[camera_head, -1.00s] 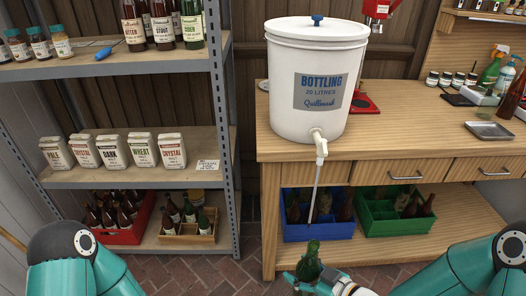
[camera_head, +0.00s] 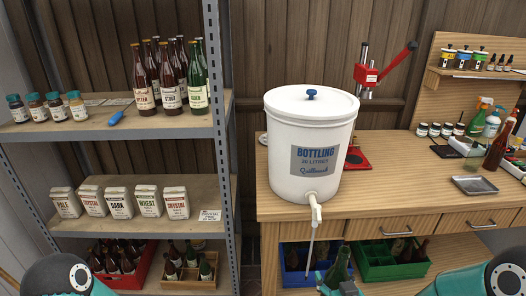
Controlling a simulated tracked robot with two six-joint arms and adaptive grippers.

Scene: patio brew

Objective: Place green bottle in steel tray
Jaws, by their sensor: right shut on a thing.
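The green bottle (camera_head: 341,266) is upright at the bottom edge of the view, just right of the bucket's thin filling tube. My right gripper (camera_head: 334,287) is shut on it; the bottle's lower part is out of view. The steel tray (camera_head: 474,185) is a shallow, empty-looking metal tray on the wooden bench at the right, up and to the right of the bottle. Of my left arm only a rounded link shows at the bottom left; its gripper is out of view.
A white bottling bucket (camera_head: 310,145) with a spigot (camera_head: 316,212) stands on the bench (camera_head: 410,200). Brown bottle (camera_head: 498,145), spray bottles and jars stand behind the tray. Blue crate (camera_head: 296,280) and green crate (camera_head: 376,270) sit below. A metal shelf (camera_head: 222,150) stands left.

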